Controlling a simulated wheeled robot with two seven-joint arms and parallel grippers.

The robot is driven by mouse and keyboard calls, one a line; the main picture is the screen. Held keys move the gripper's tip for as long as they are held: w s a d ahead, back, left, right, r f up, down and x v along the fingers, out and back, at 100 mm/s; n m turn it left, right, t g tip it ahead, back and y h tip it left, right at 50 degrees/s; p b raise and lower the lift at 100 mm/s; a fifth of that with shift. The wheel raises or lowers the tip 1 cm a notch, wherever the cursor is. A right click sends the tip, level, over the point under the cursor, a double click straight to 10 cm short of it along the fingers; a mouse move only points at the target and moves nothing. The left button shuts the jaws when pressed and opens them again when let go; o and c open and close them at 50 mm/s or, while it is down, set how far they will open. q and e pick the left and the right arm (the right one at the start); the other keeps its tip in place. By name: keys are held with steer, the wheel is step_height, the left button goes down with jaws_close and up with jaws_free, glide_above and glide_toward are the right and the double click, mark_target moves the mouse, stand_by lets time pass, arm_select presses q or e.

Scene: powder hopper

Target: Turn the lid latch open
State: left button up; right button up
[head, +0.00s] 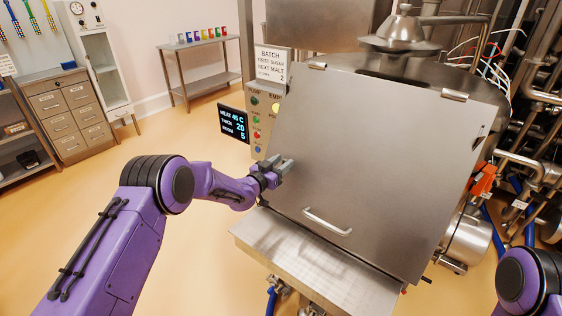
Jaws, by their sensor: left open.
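The hopper's large steel lid (390,150) is down and slopes toward me, with hinges along its top edge and a bar handle (327,222) near its lower edge. My left gripper (281,167) is open at the lid's left edge, its fingers close to or over that edge; I cannot tell whether they touch it. I cannot make out the lid latch clearly; the gripper may hide it. My right arm (528,280) shows only in part at the lower right, and its gripper is out of view.
A control box with coloured buttons (257,133) and a black display (233,123) stands just left of the lid, close to my left gripper. A steel shelf (290,262) juts out below the lid. Pipes and an orange part (484,180) crowd the right. The floor at left is free.

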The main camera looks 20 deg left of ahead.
arm_select(q)
steer(key=shift+w, duration=0.15)
jaws_close()
